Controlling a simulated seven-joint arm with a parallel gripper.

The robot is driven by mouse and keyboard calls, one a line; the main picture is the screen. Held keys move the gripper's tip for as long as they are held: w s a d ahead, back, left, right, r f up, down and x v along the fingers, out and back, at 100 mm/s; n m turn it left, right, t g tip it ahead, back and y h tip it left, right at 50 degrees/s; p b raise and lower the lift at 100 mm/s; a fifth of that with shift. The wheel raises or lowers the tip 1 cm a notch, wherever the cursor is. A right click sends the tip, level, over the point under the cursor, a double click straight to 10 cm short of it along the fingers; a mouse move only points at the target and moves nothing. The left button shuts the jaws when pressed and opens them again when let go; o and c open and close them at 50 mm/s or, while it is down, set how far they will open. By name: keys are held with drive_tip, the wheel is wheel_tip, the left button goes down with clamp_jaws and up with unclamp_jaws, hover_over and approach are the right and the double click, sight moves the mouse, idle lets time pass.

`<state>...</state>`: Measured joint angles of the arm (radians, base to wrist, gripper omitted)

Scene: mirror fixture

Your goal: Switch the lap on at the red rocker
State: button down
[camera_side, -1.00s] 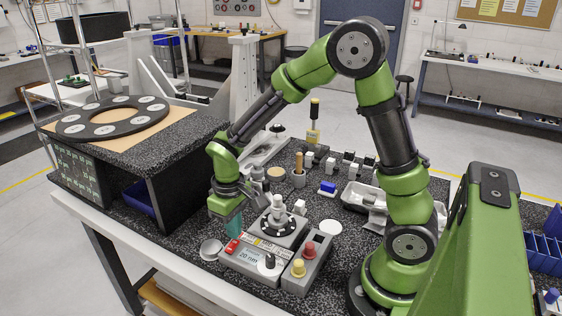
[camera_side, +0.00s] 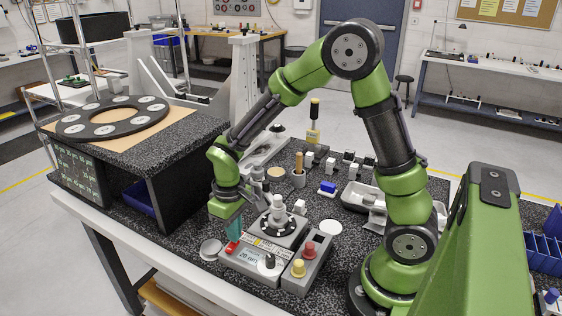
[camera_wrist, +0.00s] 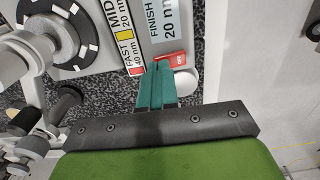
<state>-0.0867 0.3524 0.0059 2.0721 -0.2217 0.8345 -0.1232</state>
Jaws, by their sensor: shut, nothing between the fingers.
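The red rocker (camera_side: 232,247) is on the left end of the grey lap unit's (camera_side: 262,262) front panel. It also shows in the wrist view (camera_wrist: 172,59), beside the "FINISH 20 nm" display (camera_wrist: 168,20). My gripper (camera_side: 235,236) has teal fingers, closed together and empty, pointing down at the rocker. In the wrist view the fingertips (camera_wrist: 157,66) overlap the rocker's near edge and hide part of it. I cannot tell whether they touch it. The lap's round plate (camera_side: 277,226) with a pale fixture stands behind the panel.
A control box with red and yellow knobs (camera_side: 299,267) adjoins the lap's right side. A round pale disc (camera_side: 210,249) lies just left of the rocker. A black shelf unit (camera_side: 165,165) stands left. Blocks and a metal tray (camera_side: 365,198) are behind and right.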

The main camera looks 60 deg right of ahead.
drive_tip(key=shift+f, duration=0.55)
drive_tip(key=shift+r, duration=3.55)
drive_tip(key=shift+s+a+f+m, duration=0.2)
drive_tip(key=shift+s+m, duration=0.1)
drive_tip(key=shift+s, duration=0.15)
drive_tip(key=s+r+m+t+y, duration=0.2)
drive_tip(key=s+r+t, duration=0.5)
drive_tip(key=s+r, duration=0.4)
drive_tip(key=shift+d+r+m, duration=0.2)
drive_tip(key=shift+r+m, duration=0.5)
drive_tip(key=shift+r, duration=0.65)
